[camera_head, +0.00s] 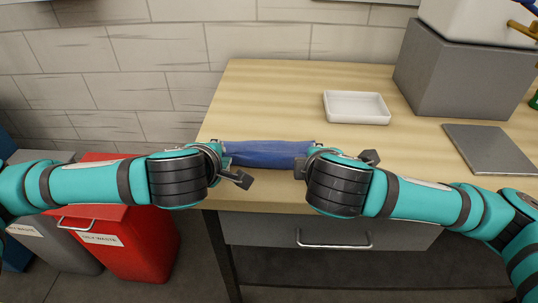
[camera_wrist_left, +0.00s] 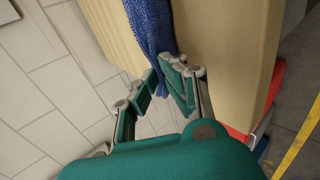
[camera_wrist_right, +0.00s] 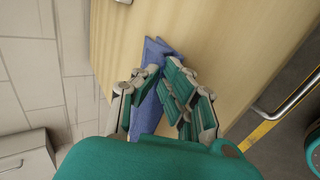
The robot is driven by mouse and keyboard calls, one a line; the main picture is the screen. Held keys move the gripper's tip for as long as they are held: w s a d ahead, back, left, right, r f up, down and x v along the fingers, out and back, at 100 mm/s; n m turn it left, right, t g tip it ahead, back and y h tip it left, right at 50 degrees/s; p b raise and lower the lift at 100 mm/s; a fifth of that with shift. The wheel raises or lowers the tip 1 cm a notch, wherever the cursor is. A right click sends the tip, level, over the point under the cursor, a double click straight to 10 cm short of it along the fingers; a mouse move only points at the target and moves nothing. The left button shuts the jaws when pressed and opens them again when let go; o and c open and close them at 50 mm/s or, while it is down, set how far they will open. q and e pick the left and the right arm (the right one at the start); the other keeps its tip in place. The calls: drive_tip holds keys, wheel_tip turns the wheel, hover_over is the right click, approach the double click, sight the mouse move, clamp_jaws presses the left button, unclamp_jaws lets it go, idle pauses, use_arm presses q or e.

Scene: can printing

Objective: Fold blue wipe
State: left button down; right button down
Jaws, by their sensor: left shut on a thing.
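The blue wipe (camera_head: 268,153) lies as a long narrow strip along the table's front edge, between my two grippers. My left gripper (camera_head: 228,163) is shut on its left end. The left wrist view shows the wipe (camera_wrist_left: 150,24) running from the fingertips (camera_wrist_left: 163,76) over the wooden top. My right gripper (camera_head: 309,162) is at the wipe's right end. In the right wrist view the wipe (camera_wrist_right: 147,112) passes between the right fingers (camera_wrist_right: 155,76); whether they press on it is unclear. The wrists partly hide both ends.
A white tray (camera_head: 356,107) stands behind the wipe on the wooden table (camera_head: 280,85). A grey block (camera_head: 462,80) and a flat grey plate (camera_head: 489,149) are at the right. A red bin (camera_head: 133,245) stands below left.

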use_arm(q)
drive_tip(key=shift+s+r, duration=0.1)
drive_tip(key=shift+s, duration=0.1)
use_arm(e)
drive_tip(key=shift+s+r, duration=0.1)
drive_tip(key=shift+s, duration=0.1)
use_arm(q)
drive_tip(key=c, duration=1.6)
unclamp_jaws()
drive_tip(key=shift+w, duration=0.15)
use_arm(e)
drive_tip(key=c, duration=1.7)
unclamp_jaws()
drive_tip(key=shift+w, duration=0.15)
use_arm(q)
drive_tip(key=o, duration=0.4)
use_arm(e)
drive_tip(key=o, duration=0.5)
